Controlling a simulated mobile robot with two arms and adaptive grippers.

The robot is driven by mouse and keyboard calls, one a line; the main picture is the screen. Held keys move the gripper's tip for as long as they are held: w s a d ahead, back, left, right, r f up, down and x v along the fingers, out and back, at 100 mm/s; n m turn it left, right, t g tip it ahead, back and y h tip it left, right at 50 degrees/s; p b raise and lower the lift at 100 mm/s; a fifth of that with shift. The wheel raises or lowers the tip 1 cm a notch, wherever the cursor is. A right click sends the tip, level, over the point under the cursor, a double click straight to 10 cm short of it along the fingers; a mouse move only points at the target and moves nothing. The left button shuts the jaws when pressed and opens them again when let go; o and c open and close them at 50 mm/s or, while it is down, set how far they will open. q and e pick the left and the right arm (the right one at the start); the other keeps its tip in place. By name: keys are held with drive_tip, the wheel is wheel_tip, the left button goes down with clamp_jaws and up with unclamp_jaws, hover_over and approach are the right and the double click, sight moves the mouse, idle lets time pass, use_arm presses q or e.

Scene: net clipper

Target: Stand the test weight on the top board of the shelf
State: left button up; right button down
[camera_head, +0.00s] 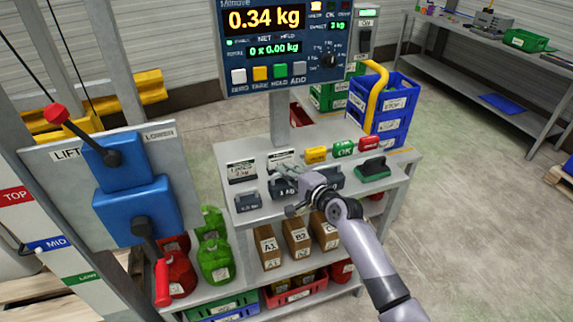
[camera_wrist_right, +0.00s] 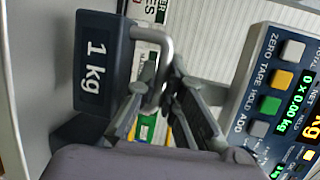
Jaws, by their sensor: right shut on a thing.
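The test weight is a dark blue block marked 1 kg with a metal loop handle, in the right wrist view (camera_wrist_right: 92,75). My right gripper (camera_wrist_right: 165,88) is shut on the handle. In the head view my right gripper (camera_head: 297,203) is over the front of the top board (camera_head: 228,214) of a grey shelf unit, among dark weights, and partly covers what it holds. I cannot tell whether the held weight touches the board. Another dark weight (camera_head: 248,202) stands at the board's left front. My left gripper is not in view.
A display (camera_head: 280,45) reading 0.34 kg rises behind. Brown boxes (camera_head: 297,238) stand below. Blue crates (camera_head: 390,110) are behind right; a lever panel (camera_head: 120,190) is left.

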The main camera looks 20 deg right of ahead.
drive_tip(key=shift+w+f, duration=0.1)
drive_tip(key=shift+f, duration=0.75)
drive_tip(key=shift+f, duration=0.15)
drive_tip(key=c, duration=2.1)
unclamp_jaws()
drive_tip(key=shift+f, duration=0.2)
drive_tip(key=o, duration=0.4)
drive_tip(key=shift+r, duration=0.1)
drive_tip(key=shift+s, duration=0.25)
drive_tip(key=v, duration=1.2)
drive_tip(key=shift+b, duration=0.4)
